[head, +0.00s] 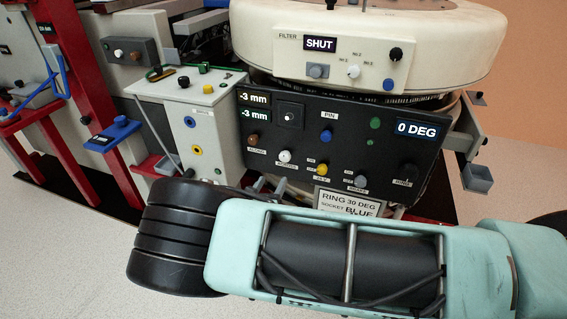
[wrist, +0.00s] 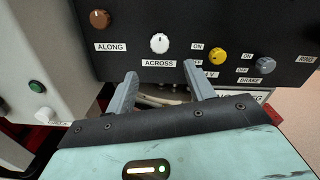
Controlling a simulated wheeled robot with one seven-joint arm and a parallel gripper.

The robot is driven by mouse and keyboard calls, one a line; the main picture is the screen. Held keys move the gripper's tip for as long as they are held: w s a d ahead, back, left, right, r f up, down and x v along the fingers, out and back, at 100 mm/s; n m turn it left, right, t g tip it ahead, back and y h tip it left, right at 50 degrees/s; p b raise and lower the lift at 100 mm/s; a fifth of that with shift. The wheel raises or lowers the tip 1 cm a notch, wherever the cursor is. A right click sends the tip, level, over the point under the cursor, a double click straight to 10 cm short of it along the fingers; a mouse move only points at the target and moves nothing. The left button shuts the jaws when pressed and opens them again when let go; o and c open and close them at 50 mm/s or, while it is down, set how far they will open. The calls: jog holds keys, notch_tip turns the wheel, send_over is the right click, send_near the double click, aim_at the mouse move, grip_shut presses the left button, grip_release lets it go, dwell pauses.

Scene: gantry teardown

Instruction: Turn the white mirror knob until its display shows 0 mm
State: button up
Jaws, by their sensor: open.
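The white knob (head: 285,156) sits on the black control panel in the head view. It also shows in the wrist view (wrist: 160,43), above its ACROSS label (wrist: 160,63), with a small dark mark on its face. Two displays at the panel's upper left, the upper one (head: 254,97) and the lower one (head: 255,115), both read -3 mm; which belongs to the white knob I cannot tell. My gripper (wrist: 160,70) is open and empty in the wrist view. Its two fingers point at the panel just below the white knob, on either side of it, apart from it.
The brown ALONG knob (wrist: 100,19) is left of the white knob; the yellow knob (wrist: 219,57) and grey BRAKE knob (wrist: 265,65) are right. A grey box (head: 190,115) stands left of the panel. The cream FILTER housing (head: 345,60) overhangs it.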

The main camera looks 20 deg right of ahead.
aim_at(284, 160)
jog(key=b+x, duration=0.1)
jog(key=x, duration=1)
jog(key=c, duration=1)
